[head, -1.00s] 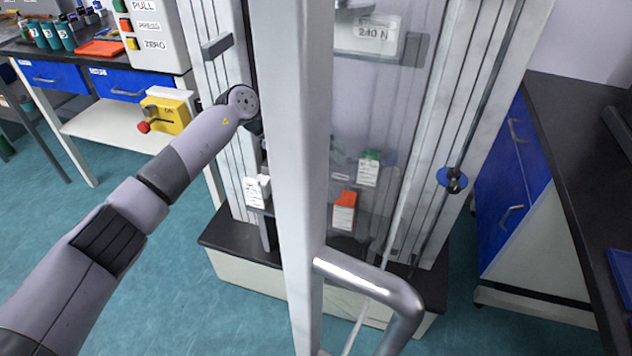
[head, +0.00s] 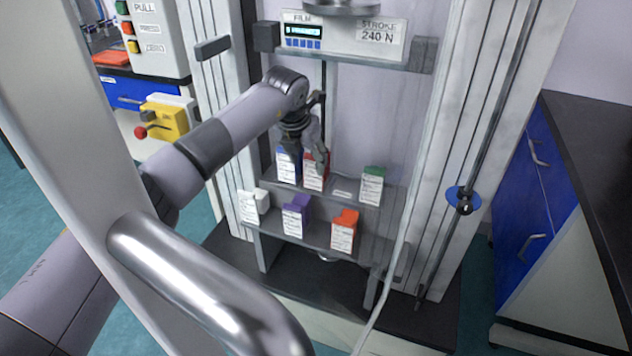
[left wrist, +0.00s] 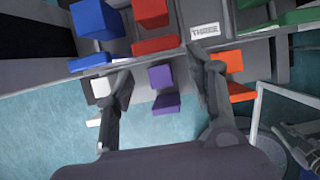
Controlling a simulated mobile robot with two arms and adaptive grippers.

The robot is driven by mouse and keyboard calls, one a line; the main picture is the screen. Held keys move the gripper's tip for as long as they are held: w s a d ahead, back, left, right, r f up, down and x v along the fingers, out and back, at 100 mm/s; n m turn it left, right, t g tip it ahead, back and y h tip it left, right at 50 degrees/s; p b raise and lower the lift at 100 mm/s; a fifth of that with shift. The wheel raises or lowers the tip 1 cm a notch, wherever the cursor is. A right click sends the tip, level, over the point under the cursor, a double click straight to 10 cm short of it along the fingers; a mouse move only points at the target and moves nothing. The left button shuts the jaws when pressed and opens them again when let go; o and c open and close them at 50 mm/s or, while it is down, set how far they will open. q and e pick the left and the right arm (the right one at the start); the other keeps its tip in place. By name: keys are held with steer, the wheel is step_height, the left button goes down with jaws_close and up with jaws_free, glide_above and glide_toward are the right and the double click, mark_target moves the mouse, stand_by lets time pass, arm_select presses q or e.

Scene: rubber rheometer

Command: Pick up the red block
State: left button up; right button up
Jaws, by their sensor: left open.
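The red block (head: 322,172) stands in the upper, rear row of a two-step rack, between the blue block (head: 288,165) and an empty labelled spot. It also shows at the top of the left wrist view (left wrist: 155,45). My left gripper (head: 305,160) is open and points down in front of the blue and red blocks, partly covering both. In the left wrist view its fingers (left wrist: 160,68) are spread apart with nothing held, and the red block lies beyond the gap between them. I cannot tell whether a finger touches a block. My right gripper is not in view.
The green block (head: 372,185) is right in the rear row. White (head: 248,206), purple (head: 296,215) and orange (head: 343,230) blocks fill the lower row. The crosshead (head: 345,42) hangs above the rack. A white frame with a metal handle (head: 200,285) stands in front of my left arm.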

arm_select(q)
steer(key=x, duration=0.2)
steer(key=shift+w+d+f, duration=0.1)
steer(key=shift+f, duration=0.2)
steer(key=b+x, duration=0.1)
steer(key=x, duration=0.2)
steer(key=shift+w+d, duration=0.1)
steer(key=shift+w+f, duration=0.2)
steer(key=shift+f, duration=0.35)
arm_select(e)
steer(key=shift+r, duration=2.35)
arm_select(q)
steer(key=shift+c, duration=0.2)
steer(key=c, duration=0.8)
